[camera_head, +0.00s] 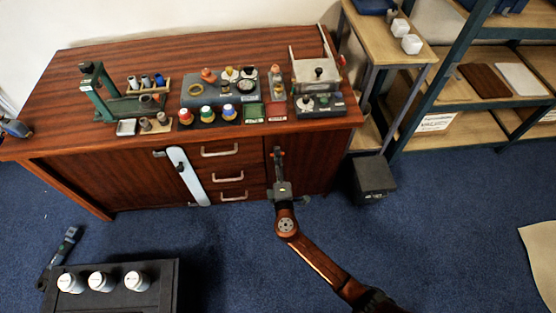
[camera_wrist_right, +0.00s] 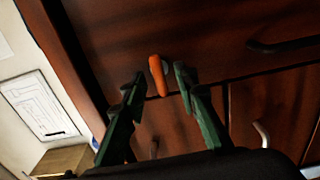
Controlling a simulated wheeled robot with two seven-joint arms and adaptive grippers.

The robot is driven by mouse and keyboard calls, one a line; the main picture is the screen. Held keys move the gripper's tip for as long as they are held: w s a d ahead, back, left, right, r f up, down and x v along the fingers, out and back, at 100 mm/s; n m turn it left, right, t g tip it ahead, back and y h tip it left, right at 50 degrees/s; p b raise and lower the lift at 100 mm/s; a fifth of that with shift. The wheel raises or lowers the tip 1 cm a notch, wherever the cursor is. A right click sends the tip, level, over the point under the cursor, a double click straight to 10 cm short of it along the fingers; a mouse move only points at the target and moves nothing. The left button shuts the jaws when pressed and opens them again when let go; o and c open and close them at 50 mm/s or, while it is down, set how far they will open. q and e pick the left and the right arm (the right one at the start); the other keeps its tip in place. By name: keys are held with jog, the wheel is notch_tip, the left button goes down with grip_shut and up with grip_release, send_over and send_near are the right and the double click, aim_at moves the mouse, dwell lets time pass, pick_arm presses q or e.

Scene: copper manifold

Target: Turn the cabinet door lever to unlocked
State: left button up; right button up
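The door lever (camera_wrist_right: 157,75) is a small orange handle with a pale mount behind it, on the dark reddish-brown cabinet front in the right wrist view. It stands nearly upright in that view, slightly tilted. My right gripper (camera_wrist_right: 157,88) is open, with one green finger on each side of the lever; I cannot tell whether either finger touches it. In the head view my right gripper (camera_head: 279,170) is at the front of the cabinet's right door (camera_head: 310,165), beside the drawers, and largely hides the lever. My left gripper is not in view.
The wooden cabinet (camera_head: 60,110) carries several bottles, racks and trays on top. Drawer handles (camera_head: 220,152) project left of my right gripper. A dark box (camera_head: 373,177) stands on the floor to the right, near shelving (camera_head: 440,95).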

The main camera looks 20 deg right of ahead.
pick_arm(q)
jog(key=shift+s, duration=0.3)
pick_arm(e)
jog(key=v, duration=1.2)
